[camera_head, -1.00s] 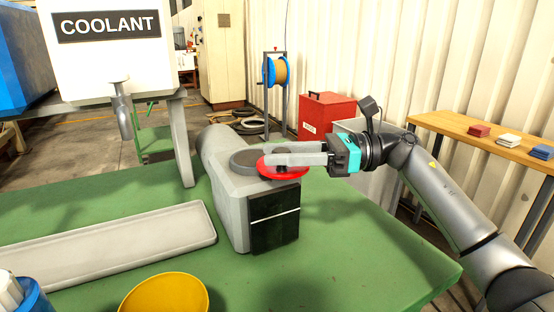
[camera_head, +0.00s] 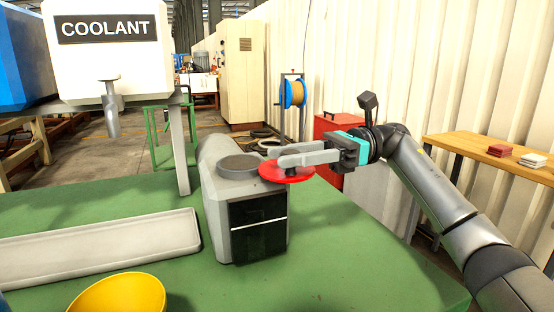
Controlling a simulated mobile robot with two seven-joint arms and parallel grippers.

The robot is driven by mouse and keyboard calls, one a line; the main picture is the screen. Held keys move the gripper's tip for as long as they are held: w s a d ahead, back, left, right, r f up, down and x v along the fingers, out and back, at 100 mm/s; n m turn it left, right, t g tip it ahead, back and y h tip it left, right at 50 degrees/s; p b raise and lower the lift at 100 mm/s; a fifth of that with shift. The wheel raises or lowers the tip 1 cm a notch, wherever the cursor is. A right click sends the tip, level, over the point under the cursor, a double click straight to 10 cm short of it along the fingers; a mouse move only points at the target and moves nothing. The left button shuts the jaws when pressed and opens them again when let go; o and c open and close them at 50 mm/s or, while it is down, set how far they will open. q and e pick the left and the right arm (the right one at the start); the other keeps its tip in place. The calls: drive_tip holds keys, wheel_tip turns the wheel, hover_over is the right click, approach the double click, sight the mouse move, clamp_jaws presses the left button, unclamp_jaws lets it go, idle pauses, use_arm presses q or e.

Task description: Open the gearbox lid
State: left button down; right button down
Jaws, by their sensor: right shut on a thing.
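The grey gearbox (camera_head: 222,200) with a dark front panel stands on the green table. A round, darker grey opening (camera_head: 239,167) shows on its top, mostly uncovered. The round red lid (camera_head: 290,177) is to the right of the opening and juts out past the gearbox's right edge. My right gripper (camera_head: 284,160) comes in from the right and is shut on the dark knob in the middle of the lid. The fingers hide part of the knob. I cannot tell whether the lid still touches the gearbox top. My left gripper is not in view.
A long grey tray (camera_head: 100,248) and a yellow bowl (camera_head: 120,294) are on the table (camera_head: 330,240) at left. The white coolant tank (camera_head: 108,65) with its spout stands behind. Table space right of the gearbox is clear. A red box (camera_head: 330,128) is beyond.

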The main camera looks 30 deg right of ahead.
idle(0.3)
drive_tip(key=c, duration=0.5)
unclamp_jaws()
